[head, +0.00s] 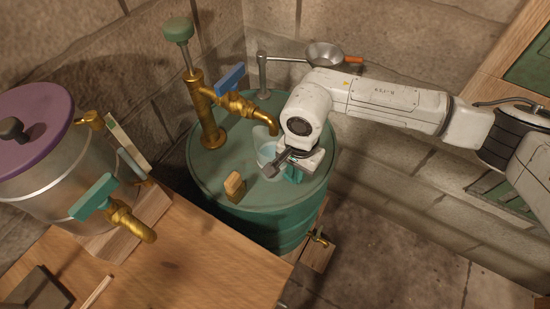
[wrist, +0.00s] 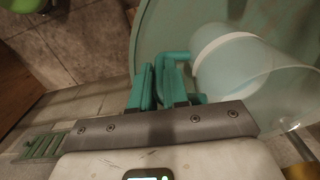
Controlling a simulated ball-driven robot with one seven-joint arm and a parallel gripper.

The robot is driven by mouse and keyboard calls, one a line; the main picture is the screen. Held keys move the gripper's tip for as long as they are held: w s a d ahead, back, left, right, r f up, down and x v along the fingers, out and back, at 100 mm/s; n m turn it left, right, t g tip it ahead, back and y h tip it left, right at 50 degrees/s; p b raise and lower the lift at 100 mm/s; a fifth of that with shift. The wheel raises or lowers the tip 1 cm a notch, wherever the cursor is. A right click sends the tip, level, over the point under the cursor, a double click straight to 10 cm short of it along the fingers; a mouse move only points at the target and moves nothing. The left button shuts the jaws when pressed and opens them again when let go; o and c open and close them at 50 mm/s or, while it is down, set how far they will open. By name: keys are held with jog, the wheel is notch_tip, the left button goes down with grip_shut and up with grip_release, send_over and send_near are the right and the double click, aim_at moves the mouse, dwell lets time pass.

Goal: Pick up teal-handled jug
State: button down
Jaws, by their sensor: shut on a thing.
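The teal-handled jug (head: 266,150) is a pale, see-through vessel on top of the green drum (head: 215,170), under the brass spout. It also shows in the wrist view (wrist: 238,70), at the right, with its teal handle (wrist: 176,57) toward my fingers. My gripper (head: 293,174) is beside the jug, on its right in the head view. In the wrist view my gripper (wrist: 159,88) is shut on the teal handle. My gripper and wrist hide part of the jug in the head view, and I cannot tell whether its base touches the drum.
A brass pump with a blue-levered tap (head: 238,103) rises from the drum behind the jug. A small wooden block (head: 235,185) stands on the drum at front left. A steel pot with a purple lid (head: 35,120) and a wooden table (head: 150,265) are at the left.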

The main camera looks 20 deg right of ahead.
jog(key=shift+r, duration=0.2)
jog(key=shift+r+b, duration=0.35)
jog(key=shift+r, duration=1)
jog(key=shift+d+r, duration=0.1)
jog(key=shift+r, duration=0.15)
jog(key=s+d+b, duration=0.3)
jog(key=s+d, duration=0.7)
jog(key=s, duration=0.4)
jog(key=shift+s+d+b, duration=0.15)
jog(key=shift+s+b, duration=0.05)
jog(key=shift+b, duration=0.1)
